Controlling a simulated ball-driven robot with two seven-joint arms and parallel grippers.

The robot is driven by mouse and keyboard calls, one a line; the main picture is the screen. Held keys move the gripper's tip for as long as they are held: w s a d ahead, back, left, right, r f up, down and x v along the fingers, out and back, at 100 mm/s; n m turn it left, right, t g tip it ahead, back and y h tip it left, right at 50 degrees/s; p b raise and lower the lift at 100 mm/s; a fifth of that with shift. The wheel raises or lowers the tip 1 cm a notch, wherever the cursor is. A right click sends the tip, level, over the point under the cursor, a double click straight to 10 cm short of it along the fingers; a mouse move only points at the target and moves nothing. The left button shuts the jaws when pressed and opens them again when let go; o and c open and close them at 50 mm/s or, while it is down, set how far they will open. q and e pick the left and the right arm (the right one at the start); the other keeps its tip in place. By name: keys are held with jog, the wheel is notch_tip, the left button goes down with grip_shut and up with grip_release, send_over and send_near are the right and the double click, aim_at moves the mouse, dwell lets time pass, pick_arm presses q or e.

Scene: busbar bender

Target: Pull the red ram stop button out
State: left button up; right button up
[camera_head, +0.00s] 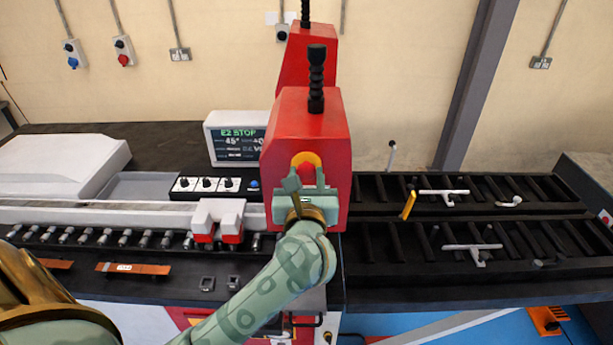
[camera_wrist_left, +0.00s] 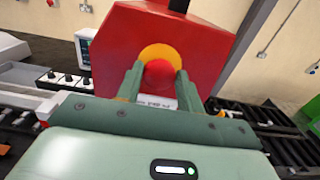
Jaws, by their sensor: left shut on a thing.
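The red ram stop button (camera_head: 306,160) sits on a yellow round backing on the front of the red machine head (camera_head: 340,125). In the left wrist view the button (camera_wrist_left: 159,72) shows between my two green fingers, with the yellow backing (camera_wrist_left: 160,51) arching above it. My left gripper (camera_head: 305,180) is at the button, and in the wrist view its fingers (camera_wrist_left: 159,80) stand on either side of it, shut on it. The lower part of the button is hidden by the gripper. My right gripper is not in view.
A display (camera_head: 237,139) reading "EZ STOP" stands left of the head, above a panel of black knobs (camera_head: 207,184). Red and white clamp blocks (camera_head: 218,217) sit left of my gripper. Black slatted beds (camera_head: 380,250) with white levers extend right.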

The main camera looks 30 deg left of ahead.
pick_arm(q)
grip_shut()
jog(key=shift+s+d, duration=0.25)
jog(key=shift+s, duration=0.15)
jog(key=shift+f, duration=0.1)
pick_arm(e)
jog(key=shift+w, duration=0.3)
pick_arm(q)
jog(key=o, duration=1)
grip_release()
jog(key=shift+s+d, duration=0.1)
jog(key=shift+s, duration=0.1)
